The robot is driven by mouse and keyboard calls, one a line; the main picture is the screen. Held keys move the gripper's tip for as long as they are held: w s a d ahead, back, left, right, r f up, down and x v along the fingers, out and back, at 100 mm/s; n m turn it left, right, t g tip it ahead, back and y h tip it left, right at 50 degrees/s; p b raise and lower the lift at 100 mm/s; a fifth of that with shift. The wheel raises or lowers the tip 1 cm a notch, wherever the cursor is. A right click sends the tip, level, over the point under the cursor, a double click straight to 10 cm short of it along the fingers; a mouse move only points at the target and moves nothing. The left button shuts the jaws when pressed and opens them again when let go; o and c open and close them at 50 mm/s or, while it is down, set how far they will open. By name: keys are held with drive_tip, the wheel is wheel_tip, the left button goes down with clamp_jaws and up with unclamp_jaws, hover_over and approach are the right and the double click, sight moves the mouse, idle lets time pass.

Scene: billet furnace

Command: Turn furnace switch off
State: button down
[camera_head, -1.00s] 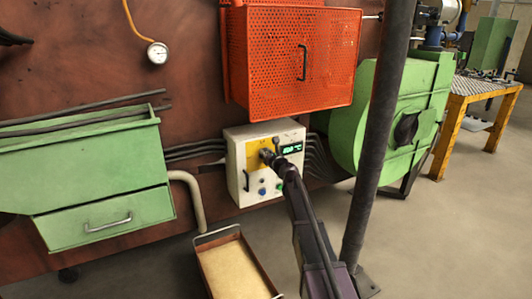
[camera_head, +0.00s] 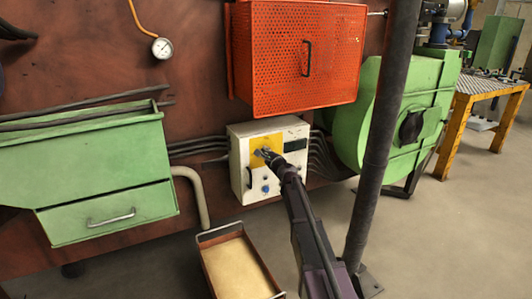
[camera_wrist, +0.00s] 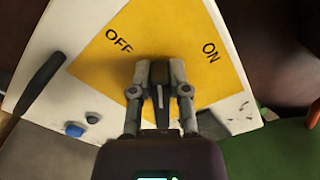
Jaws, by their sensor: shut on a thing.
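The furnace switch (camera_wrist: 159,90) is a dark knob with a pale line on a yellow plate (camera_wrist: 100,68) marked OFF and ON. In the wrist view my gripper (camera_wrist: 160,75) has its two fingers closed on either side of the knob. The fingers hide part of the knob, so I cannot tell exactly which mark it points at. In the head view my gripper (camera_head: 264,153) reaches the yellow plate (camera_head: 257,144) on the white control box (camera_head: 239,175).
A blue button (camera_wrist: 74,129) and a black handle (camera_wrist: 40,83) are beside the plate. An orange perforated box (camera_head: 270,60) hangs above. A dark post (camera_head: 378,140) stands right of my arm. A tray (camera_head: 240,268) is below, and a green blower (camera_head: 375,150) is to the right.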

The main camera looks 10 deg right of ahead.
drive_tip(key=n, duration=0.2)
drive_tip(key=f+n, duration=0.1)
drive_tip(key=shift+a+n+b, duration=0.15)
drive_tip(key=shift+n+b, duration=0.25)
drive_tip(key=shift+f+n+b, duration=0.2)
drive_tip(key=shift+n, duration=0.6)
drive_tip(key=shift+f+n+b, duration=0.15)
drive_tip(key=shift+n, duration=0.65)
drive_tip(key=c, duration=0.6)
unclamp_jaws()
drive_tip(key=shift+a, duration=0.1)
drive_tip(key=shift+s, duration=0.2)
drive_tip(key=v, duration=1.1)
drive_tip(key=shift+s, duration=0.35)
